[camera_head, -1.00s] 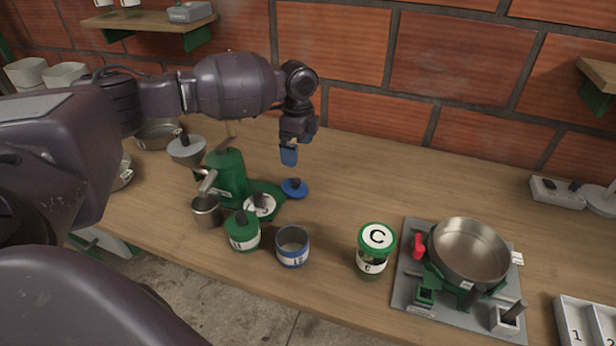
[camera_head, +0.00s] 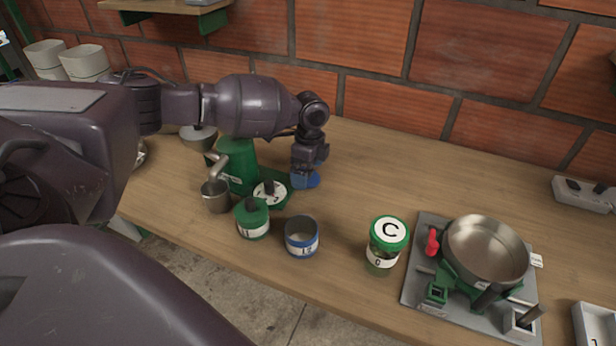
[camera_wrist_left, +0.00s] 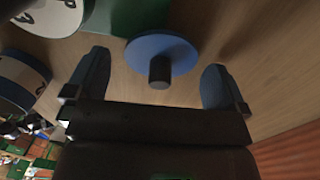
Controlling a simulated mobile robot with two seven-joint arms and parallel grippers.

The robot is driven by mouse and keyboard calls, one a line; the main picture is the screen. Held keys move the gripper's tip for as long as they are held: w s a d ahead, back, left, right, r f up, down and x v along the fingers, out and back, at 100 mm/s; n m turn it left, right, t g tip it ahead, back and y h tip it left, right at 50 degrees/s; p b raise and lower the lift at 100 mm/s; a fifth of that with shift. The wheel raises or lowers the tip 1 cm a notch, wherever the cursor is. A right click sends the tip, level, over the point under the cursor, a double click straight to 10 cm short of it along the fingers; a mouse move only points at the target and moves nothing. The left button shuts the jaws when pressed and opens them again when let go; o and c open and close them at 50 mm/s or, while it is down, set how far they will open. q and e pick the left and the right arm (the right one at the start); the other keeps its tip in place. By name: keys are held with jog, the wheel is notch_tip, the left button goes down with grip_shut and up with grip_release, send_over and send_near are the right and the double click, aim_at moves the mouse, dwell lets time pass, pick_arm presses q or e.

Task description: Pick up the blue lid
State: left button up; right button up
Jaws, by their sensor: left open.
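The blue lid (camera_head: 313,180) lies on the wooden table, right of the green pulper (camera_head: 236,163), and is partly hidden by my left gripper (camera_head: 304,182) in the head view. In the left wrist view, the blue lid (camera_wrist_left: 163,50) is a flat disc with a dark cylindrical knob (camera_wrist_left: 159,72). My left gripper (camera_wrist_left: 154,86) is open there, with one blue finger on each side of the knob. The knob sits between the fingers with a gap on both sides. My right gripper is not in view.
A metal cup (camera_head: 215,197) is beside the pulper. A steel pan (camera_head: 487,250) is on a grey plate at right. Table space right of the lid is clear.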

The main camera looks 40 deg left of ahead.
pick_arm(q)
jog(key=shift+f, duration=0.4)
jog(key=shift+c, duration=0.8)
jog(key=c, duration=0.8)
jog(key=shift+o, duration=0.2)
jog(key=shift+r, duration=0.1)
